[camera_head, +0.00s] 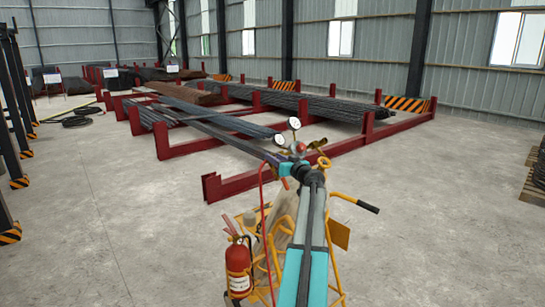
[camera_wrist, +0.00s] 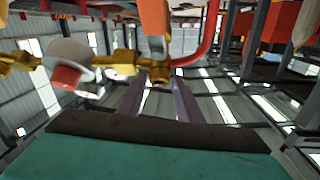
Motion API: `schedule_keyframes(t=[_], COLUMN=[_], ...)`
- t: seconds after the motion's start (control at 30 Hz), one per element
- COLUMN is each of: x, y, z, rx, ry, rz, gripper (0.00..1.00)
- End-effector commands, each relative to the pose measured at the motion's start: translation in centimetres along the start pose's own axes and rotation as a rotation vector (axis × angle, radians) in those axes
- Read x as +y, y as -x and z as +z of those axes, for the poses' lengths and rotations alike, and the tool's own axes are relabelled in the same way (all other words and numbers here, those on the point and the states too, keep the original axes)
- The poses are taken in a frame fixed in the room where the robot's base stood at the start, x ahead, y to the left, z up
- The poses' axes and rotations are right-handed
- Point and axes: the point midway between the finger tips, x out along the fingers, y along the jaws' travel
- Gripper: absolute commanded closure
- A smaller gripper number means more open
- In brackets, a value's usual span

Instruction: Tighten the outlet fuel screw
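In the wrist view my gripper (camera_wrist: 158,80) shows as two dark purple fingers standing apart, with nothing seen held between them. Just beyond the fingertips runs a brass fitting (camera_wrist: 122,62); I cannot tell whether they touch. At its left is a round grey-white part with a red end (camera_wrist: 66,76). In the head view the regulator's gauges (camera_head: 294,123) and a red part (camera_head: 300,147) sit just beyond my arm's end, with a yellow valve (camera_head: 323,163) to the right. Which part is the outlet fuel screw I cannot tell. My arm hides the fingers in the head view.
A yellow cart (camera_head: 337,234) carries a red fire extinguisher (camera_head: 238,268) on the left and a black-gripped handle (camera_head: 368,207) on the right. A red hose (camera_wrist: 211,30) curves close to the fittings. Red racks (camera_head: 240,184) with steel bars stand behind.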

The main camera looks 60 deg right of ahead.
Motion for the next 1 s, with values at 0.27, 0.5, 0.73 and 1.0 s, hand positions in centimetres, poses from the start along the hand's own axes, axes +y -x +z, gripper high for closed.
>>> schedule_keyframes(t=[0.27, 0.5, 0.73, 1.0], x=[0.0, 0.0, -1.2, -0.6], y=[-0.8, -0.8, -0.4, -1.0], z=[0.0, 0.0, 0.2, 0.1], rx=[0.000, 0.000, -0.001, -0.001], ry=[0.000, 0.000, 0.000, -0.017], rz=[0.000, 0.000, -0.005, 0.006], gripper=[0.68, 0.76, 0.97, 0.98])
